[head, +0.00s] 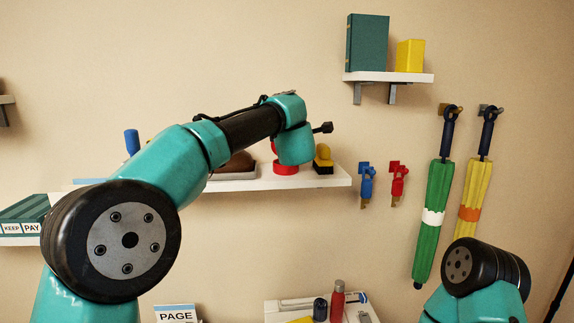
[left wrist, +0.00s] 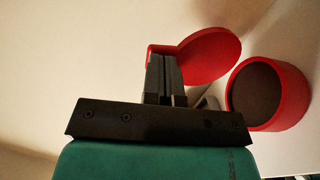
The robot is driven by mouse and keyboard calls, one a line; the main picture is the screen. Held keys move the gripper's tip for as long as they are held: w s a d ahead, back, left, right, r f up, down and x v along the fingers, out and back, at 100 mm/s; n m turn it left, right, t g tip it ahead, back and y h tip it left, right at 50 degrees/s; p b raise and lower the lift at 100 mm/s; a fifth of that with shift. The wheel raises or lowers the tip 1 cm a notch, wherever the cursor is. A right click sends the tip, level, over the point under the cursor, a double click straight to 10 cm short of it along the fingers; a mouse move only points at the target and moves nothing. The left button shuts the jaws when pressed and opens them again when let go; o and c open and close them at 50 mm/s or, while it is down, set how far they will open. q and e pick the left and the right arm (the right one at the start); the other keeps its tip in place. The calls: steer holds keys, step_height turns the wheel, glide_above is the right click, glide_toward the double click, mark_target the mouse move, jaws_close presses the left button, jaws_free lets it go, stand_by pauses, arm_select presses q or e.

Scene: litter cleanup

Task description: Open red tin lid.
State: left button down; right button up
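The red tin (head: 286,168) stands on the long wall shelf in the head view, partly hidden by my left wrist. In the left wrist view the tin (left wrist: 290,112) is open at the top, with a dark inside. Its round red lid (left wrist: 212,58) is tilted up, off the opening. My left gripper (left wrist: 165,62) has its black fingers close together at the lid's edge, with red showing behind their tips. I cannot tell whether the lid is pinched between them. In the head view my left gripper is hidden behind its wrist. My right gripper is out of view.
The long shelf (head: 325,179) also holds a yellow-and-black item (head: 323,160) right of the tin and a tray with a brown item (head: 238,164) to its left. Blue (head: 367,183) and red (head: 398,180) wall items and umbrellas hang to the right. A higher shelf (head: 410,77) holds books.

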arm_select(q)
steer(key=shift+w, duration=0.2)
steer(key=shift+w, duration=0.3)
steer(key=s+d, duration=0.1)
steer(key=s, duration=0.8)
stand_by(0.4)
